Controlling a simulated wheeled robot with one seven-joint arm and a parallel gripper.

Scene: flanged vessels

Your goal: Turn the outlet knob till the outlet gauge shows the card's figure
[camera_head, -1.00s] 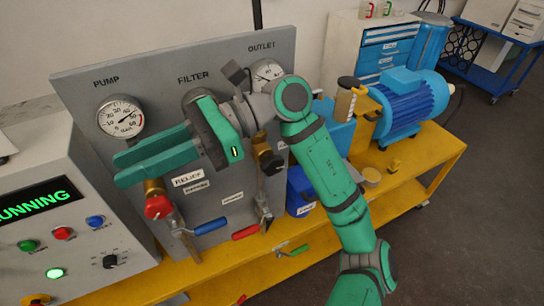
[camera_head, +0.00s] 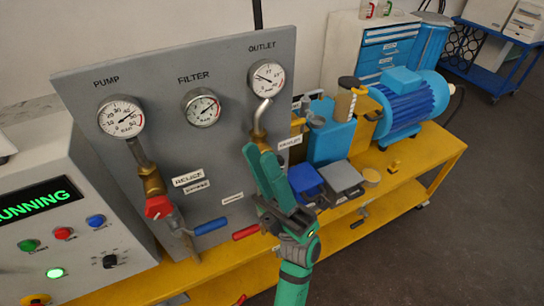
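The outlet gauge (camera_head: 266,77) is at the upper right of the grey panel; its needle seems to point left and slightly up, but the figures are too small to read surely. A bent pipe (camera_head: 262,115) runs down from it. My gripper (camera_head: 262,158) is in front of the panel below this pipe, its green fingers pointing up. The fingers lie close together in this view; whether they are open or shut on something is unclear. The outlet knob is hidden behind them. I cannot make out a card with a readable figure.
The pump gauge (camera_head: 121,117) and filter gauge (camera_head: 201,107) are to the left. A red relief knob (camera_head: 158,207), a blue lever (camera_head: 210,226) and a red lever (camera_head: 246,232) are lower down. A blue motor (camera_head: 412,103) stands on the yellow bench at right.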

